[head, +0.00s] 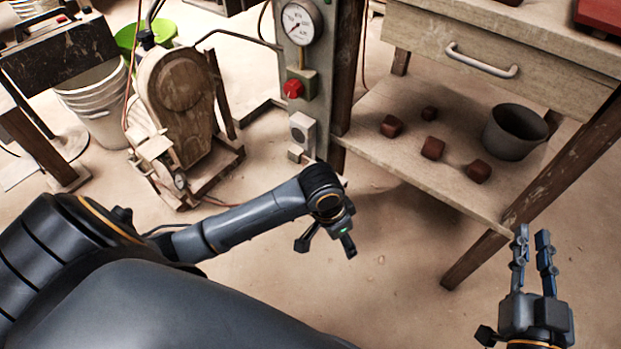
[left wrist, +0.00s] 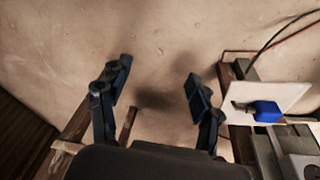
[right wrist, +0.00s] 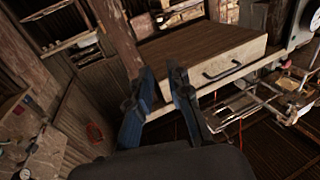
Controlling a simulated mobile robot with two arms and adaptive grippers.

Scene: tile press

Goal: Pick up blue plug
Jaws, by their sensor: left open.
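The blue plug (left wrist: 266,111) shows in the left wrist view at the right, with a small dark part on its left side. It lies against a pale flat plate (left wrist: 290,96). I cannot make it out in the head view. My left gripper (left wrist: 158,82) is open and empty, with bare floor behind its fingers; the plug is off to the right of them. In the head view the left gripper (head: 335,240) hangs over the floor. My right gripper (head: 532,243) is at the lower right, its fingers apart with nothing between them.
A workbench with a drawer (head: 500,45) stands at the right; its lower shelf (head: 375,140) holds a dark pot (head: 515,132) and several red-brown blocks. A gauge post (head: 305,90) is at the centre. A machine (head: 180,95) and white buckets (head: 97,100) stand left. The front floor is clear.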

